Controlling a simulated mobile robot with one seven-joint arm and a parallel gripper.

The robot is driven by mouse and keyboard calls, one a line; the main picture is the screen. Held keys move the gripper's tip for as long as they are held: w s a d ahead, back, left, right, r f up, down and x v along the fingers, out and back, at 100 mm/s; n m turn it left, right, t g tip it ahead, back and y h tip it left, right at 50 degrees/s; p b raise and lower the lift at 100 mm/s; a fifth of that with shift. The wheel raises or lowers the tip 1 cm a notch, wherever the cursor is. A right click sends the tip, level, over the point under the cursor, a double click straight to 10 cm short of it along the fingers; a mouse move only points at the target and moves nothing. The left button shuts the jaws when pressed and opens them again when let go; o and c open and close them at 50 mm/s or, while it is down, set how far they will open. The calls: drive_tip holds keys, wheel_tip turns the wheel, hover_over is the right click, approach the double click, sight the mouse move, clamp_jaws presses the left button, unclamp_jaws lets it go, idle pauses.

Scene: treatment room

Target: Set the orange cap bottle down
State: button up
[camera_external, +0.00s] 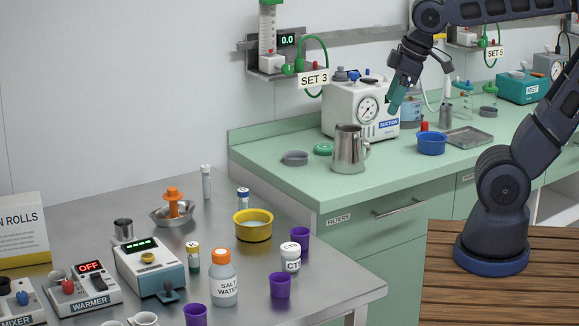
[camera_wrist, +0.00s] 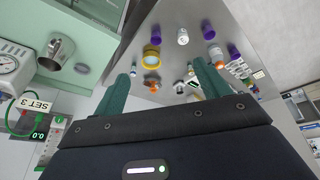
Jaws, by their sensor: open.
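The orange cap bottle (camera_external: 223,281), a clear bottle with a "SALT WATER" label, stands upright on the steel table at the front left. It also shows small in the wrist view (camera_wrist: 216,55), beyond the right finger. My gripper (camera_external: 393,104) is in the air above the green counter, in front of the white suction machine, well away from the bottle. In the wrist view my gripper (camera_wrist: 161,70) has its two teal fingers wide apart with nothing between them.
Around the bottle on the steel table (camera_external: 345,286) are purple cups (camera_external: 280,285), a white CT jar (camera_external: 290,257), a yellow bowl (camera_external: 253,233) and a teal-trimmed device (camera_external: 150,265). The green counter (camera_external: 375,180) holds a steel jug (camera_external: 350,150) and a blue bowl (camera_external: 432,144).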

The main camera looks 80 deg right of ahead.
drive_tip(key=s, duration=0.1)
drive_tip(key=s+m, duration=0.1)
drive_tip(key=s, duration=0.1)
drive_tip(key=shift+d+f, duration=0.35)
drive_tip(key=shift+d, duration=0.05)
